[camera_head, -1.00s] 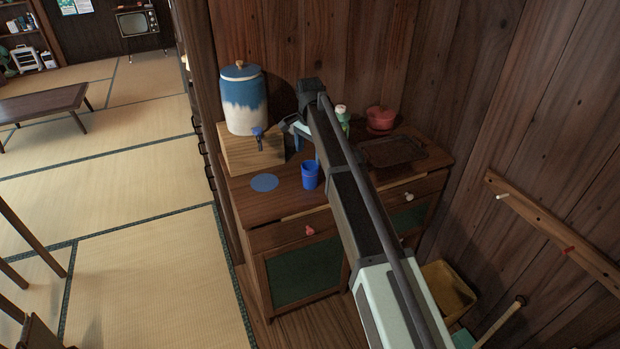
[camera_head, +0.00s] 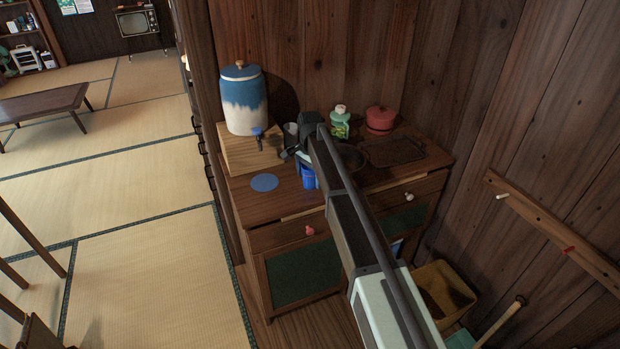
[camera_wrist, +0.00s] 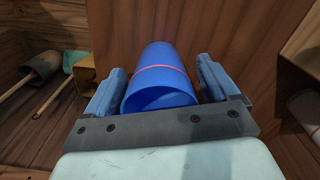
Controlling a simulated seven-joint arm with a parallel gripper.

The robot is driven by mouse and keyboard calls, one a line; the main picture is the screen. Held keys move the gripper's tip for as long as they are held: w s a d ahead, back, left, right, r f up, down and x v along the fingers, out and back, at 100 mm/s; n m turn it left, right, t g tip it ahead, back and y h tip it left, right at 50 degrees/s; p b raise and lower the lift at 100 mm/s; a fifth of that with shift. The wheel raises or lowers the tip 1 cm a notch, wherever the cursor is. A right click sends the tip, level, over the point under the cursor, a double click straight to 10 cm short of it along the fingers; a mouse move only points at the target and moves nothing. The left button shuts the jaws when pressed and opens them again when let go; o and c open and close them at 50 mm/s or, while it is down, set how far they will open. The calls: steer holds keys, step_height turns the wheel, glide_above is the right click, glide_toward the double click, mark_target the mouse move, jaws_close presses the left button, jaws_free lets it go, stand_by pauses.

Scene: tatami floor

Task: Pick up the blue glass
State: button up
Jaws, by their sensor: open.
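The blue glass (camera_head: 308,181) stands upright on the wooden cabinet top, partly hidden by my gripper in the head view. In the wrist view the blue glass (camera_wrist: 160,80), with a thin red band, lies between the two blue fingers of my gripper (camera_wrist: 158,88). The fingers are open, one on each side of the glass, with a gap visible at both sides. In the head view my gripper (camera_head: 305,161) is low over the glass.
A blue round mat (camera_head: 265,183) lies left of the glass. A blue-and-white dispenser (camera_head: 243,100) stands on a wooden block (camera_head: 250,152) behind it. A grey cup (camera_head: 291,134), green bottle (camera_head: 340,122), red pot (camera_head: 380,119) and dark tray (camera_head: 396,151) are farther back and right.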

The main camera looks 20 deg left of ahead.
steer(key=c, duration=1.1)
